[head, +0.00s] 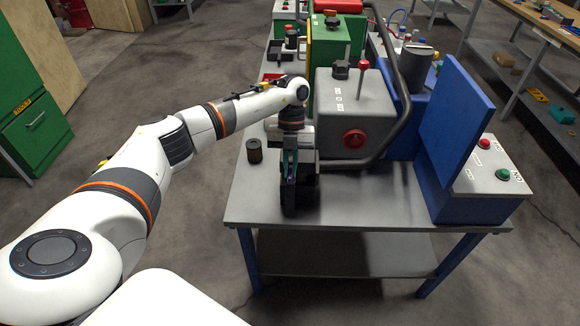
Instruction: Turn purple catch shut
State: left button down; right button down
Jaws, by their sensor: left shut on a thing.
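My left gripper (290,178) points down over a small dark box (301,196) near the front of the grey table. It is shut on a small part at this box, where a thin purple edge shows between the dark fingers; I take this to be the purple catch. The fingers and wrist hide most of the catch, so its angle cannot be told. My right gripper is not in view.
A dark cylinder (254,151) stands on the left. A blue panel (456,120) rises at right. The table (375,200) is bare at front right.

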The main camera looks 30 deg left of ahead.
pick_arm(q)
jog(key=shift+w+r, duration=0.1)
jog(key=c, duration=1.5)
grip_release()
jog(key=b+v, duration=0.2)
jog(key=v, duration=1)
